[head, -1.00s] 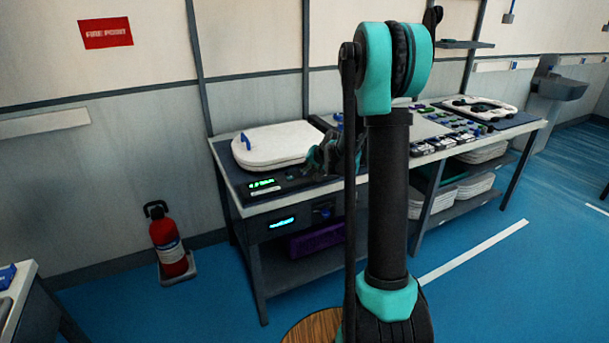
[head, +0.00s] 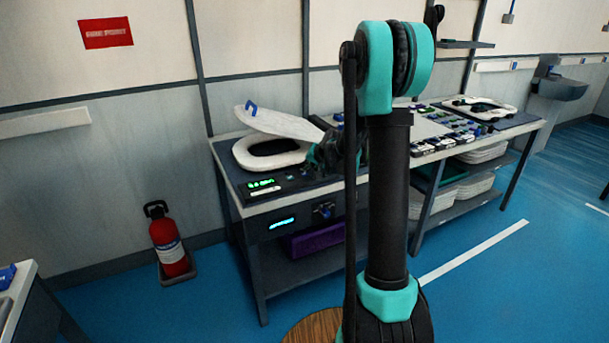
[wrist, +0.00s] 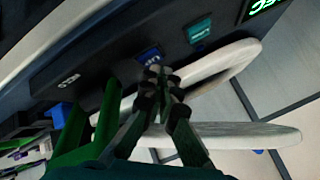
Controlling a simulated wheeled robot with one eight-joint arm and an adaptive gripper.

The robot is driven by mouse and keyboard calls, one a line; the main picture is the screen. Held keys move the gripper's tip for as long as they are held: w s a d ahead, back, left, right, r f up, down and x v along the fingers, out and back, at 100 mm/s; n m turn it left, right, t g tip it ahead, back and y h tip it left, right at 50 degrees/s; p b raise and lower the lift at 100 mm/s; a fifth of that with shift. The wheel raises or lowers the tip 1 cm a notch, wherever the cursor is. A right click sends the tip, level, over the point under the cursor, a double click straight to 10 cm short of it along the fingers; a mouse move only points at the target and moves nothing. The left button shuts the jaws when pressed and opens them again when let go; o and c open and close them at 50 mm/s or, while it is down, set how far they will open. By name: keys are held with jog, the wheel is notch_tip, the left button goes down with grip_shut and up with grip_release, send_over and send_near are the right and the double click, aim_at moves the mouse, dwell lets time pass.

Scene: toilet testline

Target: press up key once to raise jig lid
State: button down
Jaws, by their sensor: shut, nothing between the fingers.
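The jig lid (head: 280,123) is a white toilet lid, tilted up at an angle with a blue clip on its raised end. The white seat ring (head: 240,153) lies below it on the bench jig. In the wrist view, the lid (wrist: 240,136) stands apart from the ring (wrist: 235,58). My gripper (wrist: 165,76) is shut and empty, its tips beside a blue key (wrist: 149,55) on the dark panel. Contact cannot be told, and the key's lettering is too blurred to read. A teal key (wrist: 197,29) sits farther along. In the head view my arm partly hides my gripper (head: 316,157).
A green-lit display (head: 262,184) is on the panel's left. The bench (head: 236,201) continues right with small parts and another white seat (head: 480,108). A red extinguisher (head: 168,242) stands left on the floor. The blue floor in front is open.

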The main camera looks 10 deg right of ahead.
aim_at(306, 174)
jog(key=shift+r, duration=2.8)
jog(key=shift+s, duration=0.15)
jog(key=s+d+f+n+g+h, duration=0.1)
jog(key=s+f, duration=0.2)
jog(key=s, duration=1)
jog(key=s+d+f+n+g+h, duration=0.1)
jog(key=s+f, duration=0.3)
jog(key=s, duration=1)
jog(key=s+d+f+n+g+h, duration=0.1)
jog(key=s+f+n+g, duration=0.1)
jog(key=s, duration=1.1)
jog(key=shift+s+d+f+h, duration=0.35)
jog(key=shift+f+h, duration=0.05)
jog(key=shift+f, duration=0.35)
